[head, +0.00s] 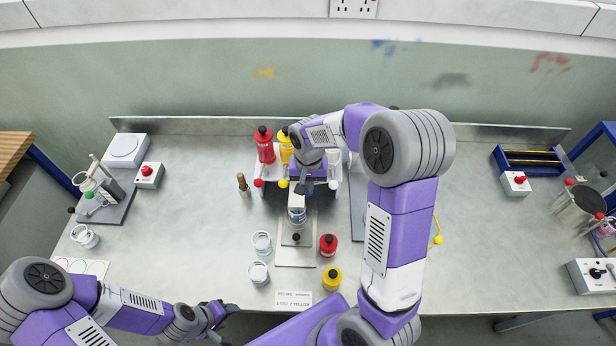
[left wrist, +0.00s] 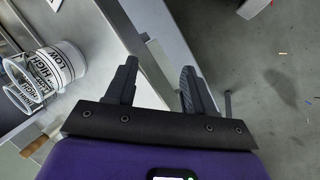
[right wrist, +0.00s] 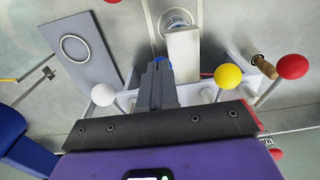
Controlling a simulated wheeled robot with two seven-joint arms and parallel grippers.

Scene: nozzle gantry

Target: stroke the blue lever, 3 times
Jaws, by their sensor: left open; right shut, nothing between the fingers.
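The nozzle gantry (head: 338,199) stands at the back middle of the bench with red, yellow and white ball-ended levers. The red knob (right wrist: 292,66), yellow knob (right wrist: 228,76) and white knob (right wrist: 103,94) show in the right wrist view. Of the blue lever, only a small blue patch (right wrist: 161,62) shows at my right fingertips; the rest is hidden behind them. My right gripper (right wrist: 158,68) is shut and empty, its tips over that patch; contact cannot be told. My left gripper (head: 228,314) is open and empty near the bench's front edge.
A glass jar (head: 296,214) stands in front of the gantry. Two empty cups (head: 262,242) (head: 259,273), a red bottle (head: 328,244) and a yellow bottle (head: 332,278) stand nearer the front. A wooden-handled tool (head: 242,184) is left of the gantry.

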